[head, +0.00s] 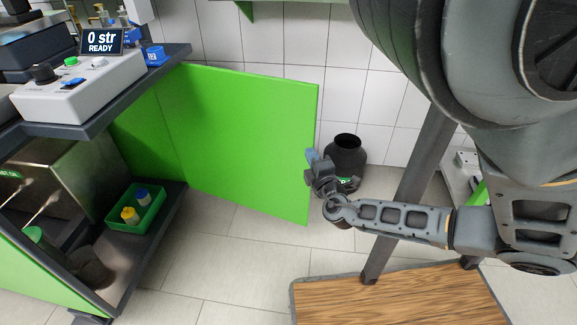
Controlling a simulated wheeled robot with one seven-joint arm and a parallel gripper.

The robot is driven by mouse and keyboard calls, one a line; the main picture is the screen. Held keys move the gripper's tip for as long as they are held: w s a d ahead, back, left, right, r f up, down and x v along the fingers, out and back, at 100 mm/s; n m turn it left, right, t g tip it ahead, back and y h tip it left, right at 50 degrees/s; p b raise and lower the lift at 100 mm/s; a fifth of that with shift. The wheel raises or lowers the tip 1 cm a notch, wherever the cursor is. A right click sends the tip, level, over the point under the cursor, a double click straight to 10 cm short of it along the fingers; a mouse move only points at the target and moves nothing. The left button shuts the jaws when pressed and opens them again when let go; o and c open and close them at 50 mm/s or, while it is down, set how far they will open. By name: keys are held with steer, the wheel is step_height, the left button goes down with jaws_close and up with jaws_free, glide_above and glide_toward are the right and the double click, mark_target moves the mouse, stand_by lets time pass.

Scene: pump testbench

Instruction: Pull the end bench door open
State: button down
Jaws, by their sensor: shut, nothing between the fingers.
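The end bench door (235,135) is a bright green panel in the head view. It stands swung out from the bench (150,75), so the shelf inside shows. My gripper (312,163) is at the door's free right edge, with the fingers shut and nothing between them. It overlaps the edge in the picture; I cannot tell whether it touches the door. No handle shows on the visible face of the door.
A dark round pot (346,152) stands on the floor behind my gripper. A green tray (136,208) with small bottles sits on the bench's lower shelf. A wood-topped platform (400,300) is at the lower right. Tiled floor in front of the door is clear.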

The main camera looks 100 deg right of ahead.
steer(key=s+a, duration=0.2)
steer(key=a, duration=0.8)
steer(key=shift+s, duration=0.35)
